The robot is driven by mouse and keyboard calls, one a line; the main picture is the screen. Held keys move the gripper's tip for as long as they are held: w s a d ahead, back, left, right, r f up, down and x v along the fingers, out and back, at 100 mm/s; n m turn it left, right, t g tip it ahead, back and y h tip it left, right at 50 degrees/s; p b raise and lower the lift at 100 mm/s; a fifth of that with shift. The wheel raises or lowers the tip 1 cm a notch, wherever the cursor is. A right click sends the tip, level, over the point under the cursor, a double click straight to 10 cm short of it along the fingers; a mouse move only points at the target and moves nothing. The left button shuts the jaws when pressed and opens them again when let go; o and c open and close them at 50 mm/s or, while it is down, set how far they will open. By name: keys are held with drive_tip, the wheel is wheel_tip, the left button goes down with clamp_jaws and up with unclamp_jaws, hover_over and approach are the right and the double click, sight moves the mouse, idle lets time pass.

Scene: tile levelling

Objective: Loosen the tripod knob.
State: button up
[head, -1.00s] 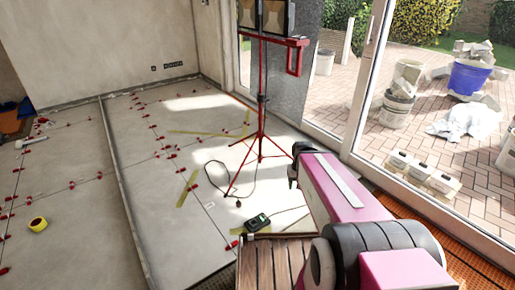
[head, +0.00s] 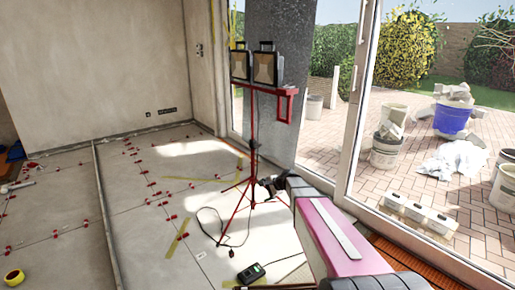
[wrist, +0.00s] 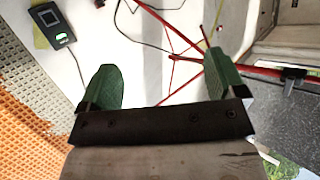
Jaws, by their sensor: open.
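The red tripod (head: 253,120) stands on the tiled floor by the grey pillar, with two work lights (head: 253,65) on top. A dark collar (head: 254,146) sits on its mast; the knob is too small to make out there. In the wrist view, the red mast runs in from the right with a dark clamp-like part (wrist: 291,74) on it, right of the fingers. My gripper (wrist: 165,82) is open and empty, its green fingers wide apart, with the tripod's legs (wrist: 178,58) beyond them. In the head view, my gripper (head: 268,187) is beside the tripod's lower mast.
A black device (head: 251,273) lies on the floor, and a cable (head: 212,225) runs near the tripod's feet. Red levelling clips (head: 150,184) dot the tiles. The glass door (head: 352,100) stands to the right.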

drive_tip(key=w+r+m+t+y, duration=0.3)
drive_tip(key=w+m, duration=0.5)
drive_tip(key=w, duration=0.9)
drive_tip(key=m+t+h, duration=0.1)
drive_tip(key=m+t, duration=0.6)
drive_tip(key=m, duration=0.3)
approach(259, 146)
drive_tip(key=x, duration=1.1)
drive_tip(key=shift+a+r, duration=0.1)
drive_tip(key=shift+r, duration=0.1)
drive_tip(key=shift+s, duration=0.1)
drive_tip(key=shift+c, duration=0.3)
drive_tip(key=c, duration=0.9)
